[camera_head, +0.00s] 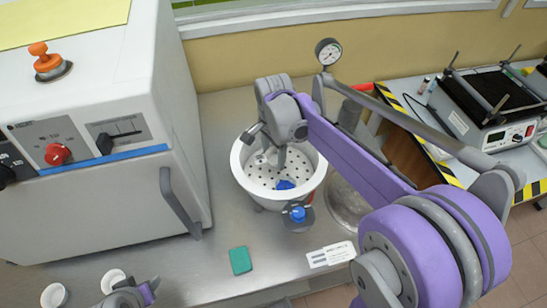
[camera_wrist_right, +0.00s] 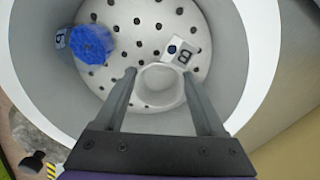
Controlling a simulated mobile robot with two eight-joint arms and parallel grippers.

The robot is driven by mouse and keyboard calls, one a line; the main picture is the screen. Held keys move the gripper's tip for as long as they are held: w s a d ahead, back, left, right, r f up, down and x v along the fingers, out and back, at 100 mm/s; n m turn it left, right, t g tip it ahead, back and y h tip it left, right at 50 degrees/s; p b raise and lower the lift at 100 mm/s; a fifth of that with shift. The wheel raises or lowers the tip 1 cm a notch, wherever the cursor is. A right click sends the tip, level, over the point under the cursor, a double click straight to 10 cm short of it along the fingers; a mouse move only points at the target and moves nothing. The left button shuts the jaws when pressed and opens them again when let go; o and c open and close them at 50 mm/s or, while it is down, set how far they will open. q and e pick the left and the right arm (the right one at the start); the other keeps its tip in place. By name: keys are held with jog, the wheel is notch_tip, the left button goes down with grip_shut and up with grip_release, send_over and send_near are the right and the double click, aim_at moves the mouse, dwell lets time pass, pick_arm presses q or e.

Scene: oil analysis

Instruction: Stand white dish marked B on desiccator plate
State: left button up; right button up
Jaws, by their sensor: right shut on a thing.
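The small white dish marked B (camera_wrist_right: 160,84) is between the fingers of my right gripper (camera_wrist_right: 162,92), which is shut on it; its tag with a black B (camera_wrist_right: 183,52) faces up. In the head view the right gripper (camera_head: 275,150) reaches down inside the white desiccator bowl (camera_head: 241,170). The perforated desiccator plate (camera_head: 262,181) lies below the dish; I cannot tell whether they touch. My left gripper (camera_head: 136,294) is at the bottom left, beside a white dish (camera_head: 112,279); its fingers are unclear.
A blue ridged thing (camera_wrist_right: 91,44) sits on the plate, left of the dish in the wrist view. A blue knob (camera_head: 298,214) is on the desiccator's front. Another white dish (camera_head: 54,295), a green block (camera_head: 240,260) and a white label (camera_head: 331,254) lie on the bench. A large oven (camera_head: 90,130) stands left.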

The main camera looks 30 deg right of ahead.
aim_at(273, 161)
jog(key=shift+f, duration=0.8)
pick_arm(q)
jog(key=shift+f, duration=0.2)
pick_arm(e)
jog(key=shift+f, duration=0.2)
jog(key=o, duration=1.3)
jog(key=shift+r, duration=0.1)
pick_arm(q)
jog(key=shift+r, duration=0.25)
pick_arm(e)
jog(key=shift+r, duration=0.25)
pick_arm(q)
jog(key=shift+w+r+p, duration=0.15)
jog(key=shift+r+p, duration=0.3)
jog(key=shift+r, duration=0.05)
pick_arm(e)
notch_tip(273, 161, up, 12)
jog(key=shift+f, duration=0.1)
